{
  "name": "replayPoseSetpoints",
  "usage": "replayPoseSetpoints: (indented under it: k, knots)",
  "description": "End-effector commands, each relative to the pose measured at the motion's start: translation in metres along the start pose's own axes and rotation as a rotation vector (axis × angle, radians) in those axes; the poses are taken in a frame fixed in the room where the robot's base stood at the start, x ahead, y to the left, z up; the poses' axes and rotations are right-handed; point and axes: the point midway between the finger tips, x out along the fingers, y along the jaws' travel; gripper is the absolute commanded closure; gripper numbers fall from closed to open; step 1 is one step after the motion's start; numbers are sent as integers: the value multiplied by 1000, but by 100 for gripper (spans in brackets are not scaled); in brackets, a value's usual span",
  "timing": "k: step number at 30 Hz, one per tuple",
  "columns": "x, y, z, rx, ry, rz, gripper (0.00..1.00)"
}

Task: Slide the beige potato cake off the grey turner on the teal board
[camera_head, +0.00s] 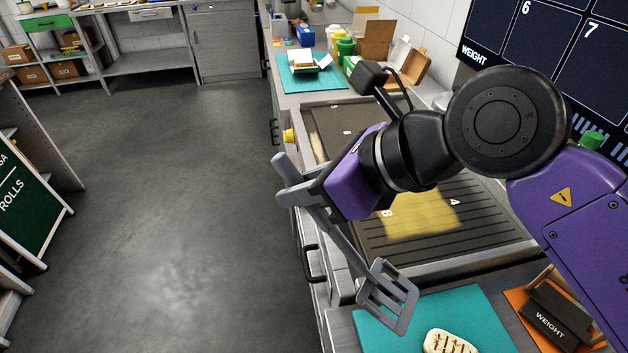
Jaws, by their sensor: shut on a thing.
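My gripper (297,182) is shut on the grey turner and holds it in the air. The turner's slotted head (388,296) tilts downward at the far left corner of the near teal board (480,305); no cake shows on the head. A beige potato cake (450,343) with dark grill marks lies on the teal board, right of and below the head in the picture. The bottom picture edge cuts off part of the cake and board. I cannot tell whether the head touches the board.
A dark ribbed griddle (440,225) with a yellow patch lies behind the board, partly hidden by my arm. An orange board (520,298) with a dark "WEIGHT" block (549,322) stands right. Another teal board (305,82) is farther back. Open floor lies left.

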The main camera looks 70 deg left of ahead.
Motion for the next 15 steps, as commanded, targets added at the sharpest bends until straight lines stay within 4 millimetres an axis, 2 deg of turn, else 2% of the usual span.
replayPoseSetpoints:
  k: [15]
  knots:
    - [38,0,5,-3,201,0,100]
